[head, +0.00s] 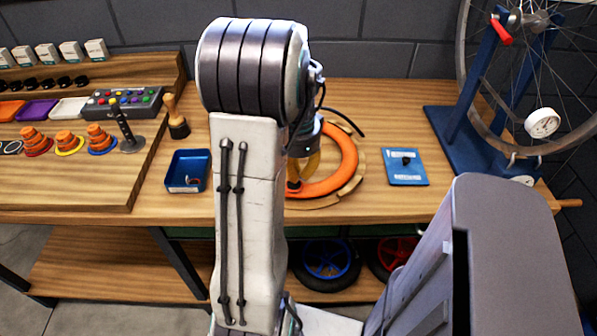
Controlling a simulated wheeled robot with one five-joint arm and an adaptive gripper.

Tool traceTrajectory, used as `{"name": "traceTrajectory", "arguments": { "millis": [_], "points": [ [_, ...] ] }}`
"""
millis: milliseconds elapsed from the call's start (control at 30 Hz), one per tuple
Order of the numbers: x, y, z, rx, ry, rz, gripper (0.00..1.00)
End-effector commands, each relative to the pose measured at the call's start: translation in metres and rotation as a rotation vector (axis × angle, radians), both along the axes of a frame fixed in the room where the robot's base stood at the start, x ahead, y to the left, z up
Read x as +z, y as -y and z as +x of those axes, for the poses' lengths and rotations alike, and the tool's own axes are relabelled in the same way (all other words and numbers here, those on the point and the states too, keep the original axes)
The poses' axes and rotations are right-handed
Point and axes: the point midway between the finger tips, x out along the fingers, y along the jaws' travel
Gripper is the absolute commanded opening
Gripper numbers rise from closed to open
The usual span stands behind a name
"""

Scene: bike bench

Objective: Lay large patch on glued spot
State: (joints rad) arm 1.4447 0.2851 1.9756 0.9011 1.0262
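An orange ring like an inner tube (347,158) lies on a round wooden holder (354,188) on the bench. My gripper (299,176), with yellowish fingers, points down at the ring's left side, mostly hidden behind my arm. I cannot tell whether it touches the ring, whether its fingers are open, or whether it holds anything. I cannot make out a large patch or a glued spot; my arm and gripper cover the ring's left part. A small blue tray (174,178) left of my arm holds a small dark and reddish item, too small to identify.
A blue plate (405,176) with a small black piece lies right of the ring. A blue wheel stand (460,130) holds a spoked wheel at the right. A wooden-handled tool (175,115) and a raised board with stacked cones (98,137) are at the left. Bare bench surrounds the plate.

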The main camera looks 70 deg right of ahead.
Motion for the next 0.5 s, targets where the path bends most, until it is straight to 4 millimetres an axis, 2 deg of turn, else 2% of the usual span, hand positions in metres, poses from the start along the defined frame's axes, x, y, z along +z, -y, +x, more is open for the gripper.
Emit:
{"name": "traceTrajectory", "arguments": {
  "millis": [100, 400, 500],
  "points": [
    [-0.0024, 0.0000, 0.0000, 0.000, 0.000, 0.000, 0.00],
    [-0.0017, 0.0000, 0.0000, 0.000, 0.000, 0.000, 0.29],
    [-0.0017, 0.0000, 0.0000, 0.000, 0.000, 0.000, 0.34]
  ]
}}
